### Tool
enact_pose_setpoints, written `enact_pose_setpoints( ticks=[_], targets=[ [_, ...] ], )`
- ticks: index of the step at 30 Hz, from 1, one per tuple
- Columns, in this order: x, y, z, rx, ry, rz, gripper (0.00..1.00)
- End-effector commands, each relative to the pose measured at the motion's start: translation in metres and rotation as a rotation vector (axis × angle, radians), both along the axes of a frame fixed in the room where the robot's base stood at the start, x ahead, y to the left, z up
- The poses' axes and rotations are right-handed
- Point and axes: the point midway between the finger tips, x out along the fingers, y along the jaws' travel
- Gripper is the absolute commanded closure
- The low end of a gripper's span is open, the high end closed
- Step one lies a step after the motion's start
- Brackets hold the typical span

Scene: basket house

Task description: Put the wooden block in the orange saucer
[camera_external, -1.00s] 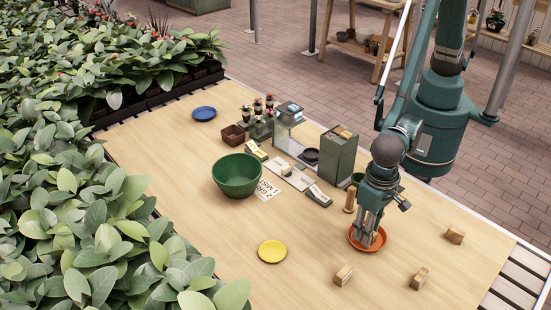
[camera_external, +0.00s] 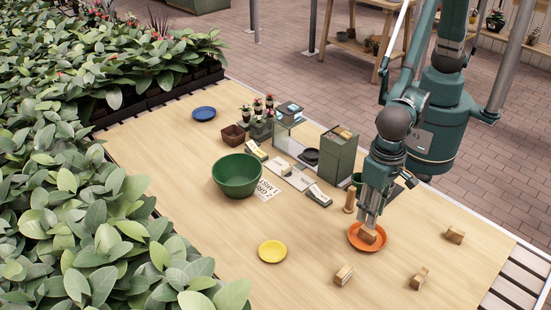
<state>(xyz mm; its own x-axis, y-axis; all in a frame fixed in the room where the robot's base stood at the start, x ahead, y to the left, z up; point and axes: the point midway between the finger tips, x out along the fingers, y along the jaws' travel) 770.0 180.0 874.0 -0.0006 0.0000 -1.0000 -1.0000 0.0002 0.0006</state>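The orange saucer (camera_external: 381,245) lies on the table at the right, below my arm. A small wooden block (camera_external: 367,235) is in the saucer. My gripper (camera_external: 368,223) points down just above the block, its fingertips close to the block's top; whether they touch it is too small to tell. The opening between the fingers does not show clearly. Other wooden blocks lie on the bare table: one right of the saucer (camera_external: 454,235), one at the front (camera_external: 343,275) and one at the front right (camera_external: 419,278).
A yellow saucer (camera_external: 272,251), a green bowl (camera_external: 237,175) and a blue saucer (camera_external: 203,114) stand to the left. A wooden cylinder (camera_external: 349,200) and a tall green box (camera_external: 338,157) are close behind the orange saucer. The table's front middle is mostly clear.

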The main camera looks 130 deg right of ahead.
Motion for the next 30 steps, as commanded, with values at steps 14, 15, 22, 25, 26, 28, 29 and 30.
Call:
enact_pose_setpoints(
  ticks=[14,15,22,25,26,28,29,30],
  targets=[
    [0.000,0.000,0.042,0.000,0.000,0.000,0.70],
    [0.000,0.000,0.042,0.000,0.000,0.000,0.70],
    [0.000,0.000,0.042,0.000,0.000,0.000,0.70],
    [0.000,0.000,0.042,0.000,0.000,0.000,0.70],
    [0.000,0.000,0.042,0.000,0.000,0.000,0.70],
    [0.000,0.000,0.042,0.000,0.000,0.000,0.70],
    [0.000,0.000,0.042,0.000,0.000,0.000,0.70],
    [0.000,0.000,0.042,0.000,0.000,0.000,0.70]
  ],
)
